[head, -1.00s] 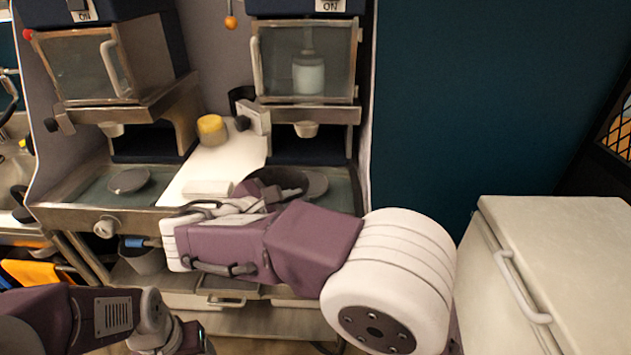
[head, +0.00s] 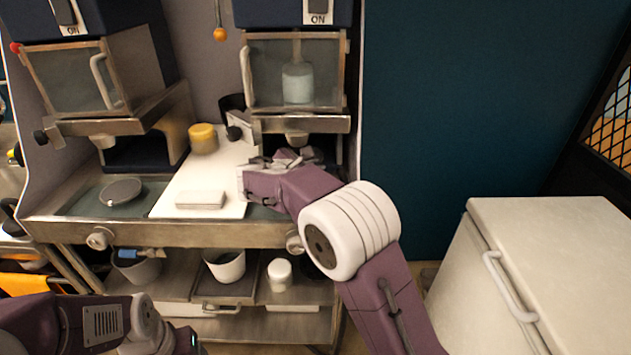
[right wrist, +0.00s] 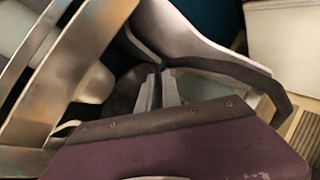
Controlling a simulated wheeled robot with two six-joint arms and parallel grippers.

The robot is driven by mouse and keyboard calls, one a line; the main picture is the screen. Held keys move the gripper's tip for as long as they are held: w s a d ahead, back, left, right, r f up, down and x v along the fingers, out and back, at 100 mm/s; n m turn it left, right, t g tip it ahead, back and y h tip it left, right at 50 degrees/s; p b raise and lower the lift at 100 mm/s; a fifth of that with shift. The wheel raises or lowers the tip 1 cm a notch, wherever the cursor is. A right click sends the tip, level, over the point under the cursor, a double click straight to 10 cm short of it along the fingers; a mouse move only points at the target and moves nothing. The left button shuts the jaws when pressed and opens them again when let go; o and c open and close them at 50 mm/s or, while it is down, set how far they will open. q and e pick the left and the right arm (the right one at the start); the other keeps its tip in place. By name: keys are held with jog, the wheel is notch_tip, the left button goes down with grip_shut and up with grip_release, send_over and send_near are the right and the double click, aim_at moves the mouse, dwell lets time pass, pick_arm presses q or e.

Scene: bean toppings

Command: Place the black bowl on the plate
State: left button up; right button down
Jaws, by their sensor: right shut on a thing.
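My right gripper (head: 285,160) is at the right machine, under its spout. In the right wrist view its fingers (right wrist: 160,85) are shut on the rim of the black bowl (right wrist: 235,72), whose curved dark rim runs to the right and whose inner wall looks pale in the light. In the head view the bowl is mostly hidden by my gripper and arm. A round grey plate (head: 121,191) lies in the left machine's tray; the plate under the right machine is hidden behind my right arm. Only my left arm's links show at lower left, not its fingers.
A white board (head: 215,180) between the machines carries a pale block (head: 200,199) and a yellow-topped jar (head: 203,138). The right machine's glass-fronted box (head: 297,75) hangs above my gripper. White pots (head: 225,264) stand on the lower shelf. A white chest (head: 560,250) is at right.

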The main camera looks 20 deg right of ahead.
notch_tip(320, 180, down, 5)
jog(key=shift+w, duration=0.15)
jog(key=c, duration=1.5)
grip_release()
jog(key=shift+f, duration=0.1)
